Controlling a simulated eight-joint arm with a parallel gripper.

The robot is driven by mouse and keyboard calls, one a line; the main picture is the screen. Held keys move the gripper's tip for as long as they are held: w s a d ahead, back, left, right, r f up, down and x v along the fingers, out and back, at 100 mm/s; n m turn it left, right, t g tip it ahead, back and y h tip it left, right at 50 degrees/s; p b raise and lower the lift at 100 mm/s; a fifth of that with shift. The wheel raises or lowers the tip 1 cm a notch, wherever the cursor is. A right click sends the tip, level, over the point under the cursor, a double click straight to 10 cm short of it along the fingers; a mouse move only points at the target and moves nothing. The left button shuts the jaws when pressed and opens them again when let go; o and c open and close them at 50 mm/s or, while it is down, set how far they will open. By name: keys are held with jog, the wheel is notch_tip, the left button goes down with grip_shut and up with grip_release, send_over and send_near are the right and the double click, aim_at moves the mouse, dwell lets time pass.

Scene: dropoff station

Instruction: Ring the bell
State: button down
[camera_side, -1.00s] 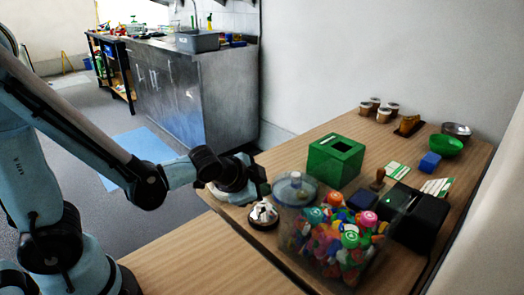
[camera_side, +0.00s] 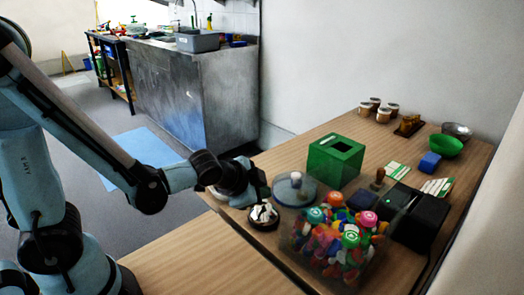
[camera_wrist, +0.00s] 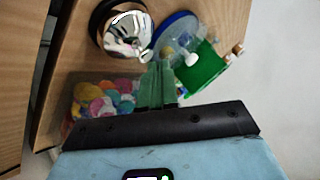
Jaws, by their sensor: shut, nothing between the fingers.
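The bell (camera_side: 263,214) is a small shiny silver dome on a dark round base, standing on the wooden table near its left edge. In the wrist view the bell (camera_wrist: 126,33) shows at the top, beyond the fingertips and a little left of them. My gripper (camera_side: 262,187) is above and just behind the bell in the side view, apart from it as far as I can see. In the wrist view my gripper's greenish fingers (camera_wrist: 158,75) are together with nothing between them.
A clear bin (camera_side: 335,262) of colourful caps stands right of the bell. A round blue-rimmed container (camera_side: 296,190) and a green box (camera_side: 336,160) stand behind. A black device (camera_side: 420,222) is further right. The table's front left strip is bare.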

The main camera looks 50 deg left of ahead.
jog(key=shift+f, duration=0.45)
dwell(0.8)
jog(key=shift+r, duration=0.9)
notch_tip(320, 180, up, 5)
dwell(0.7)
dwell(0.5)
